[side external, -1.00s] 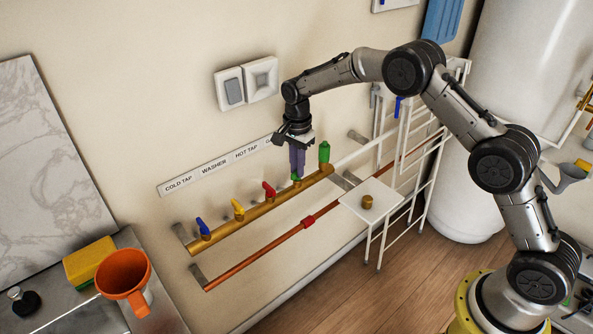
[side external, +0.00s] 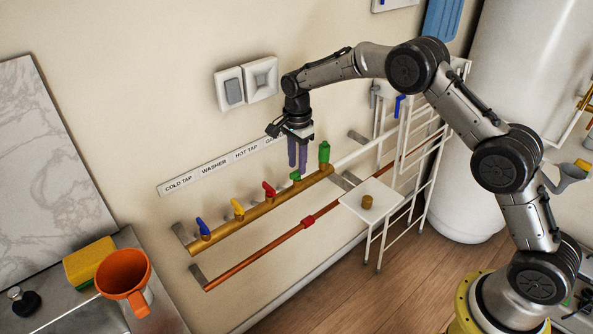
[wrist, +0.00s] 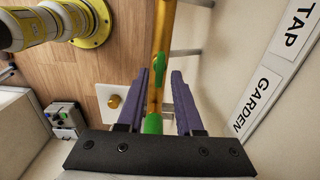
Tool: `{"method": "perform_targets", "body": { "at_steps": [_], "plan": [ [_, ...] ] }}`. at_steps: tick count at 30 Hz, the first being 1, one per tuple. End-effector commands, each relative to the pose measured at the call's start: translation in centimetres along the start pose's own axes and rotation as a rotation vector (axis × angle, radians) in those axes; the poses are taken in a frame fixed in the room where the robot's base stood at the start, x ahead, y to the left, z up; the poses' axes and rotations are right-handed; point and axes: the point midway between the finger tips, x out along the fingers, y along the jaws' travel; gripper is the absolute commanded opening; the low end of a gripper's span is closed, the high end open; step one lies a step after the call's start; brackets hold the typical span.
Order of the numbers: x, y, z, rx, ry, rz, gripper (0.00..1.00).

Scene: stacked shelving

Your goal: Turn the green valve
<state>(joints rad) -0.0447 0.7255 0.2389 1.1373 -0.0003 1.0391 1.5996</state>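The green valve (side external: 296,177) is on the brass pipe, to the right of the red one. In the wrist view its green handle (wrist: 160,64) lies roughly along the pipe, close to the fingertips. My gripper (side external: 297,168) points down just above the valve. Its two purple fingers are apart with nothing held between them. In the wrist view the gripper (wrist: 167,76) also shows a gap between its fingers. I see no clear contact with the handle.
A taller green fitting (side external: 324,152) stands close on the right, at the pipe's end. Red (side external: 269,189), yellow (side external: 238,208) and blue (side external: 202,227) valves line the brass pipe (side external: 222,234) leftward. A copper pipe (side external: 265,252) runs below. A white rack (side external: 372,199) stands at right.

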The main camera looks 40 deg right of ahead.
Motion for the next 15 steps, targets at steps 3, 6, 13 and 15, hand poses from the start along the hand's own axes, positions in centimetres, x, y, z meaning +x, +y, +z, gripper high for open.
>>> {"method": "perform_targets", "body": {
  "at_steps": [3, 6, 13, 15],
  "plan": [
    [-0.9, 0.0, 0.0, 0.0, 0.0, -0.002, 0.35],
    [-1.7, 0.0, 0.0, 0.0, 0.0, -0.002, 0.35],
    [-3.1, 0.0, 0.0, 0.0, 0.0, 0.0, 0.35],
    [-3.3, 0.0, 0.0, 0.0, 0.0, 0.001, 0.35]
  ]
}}
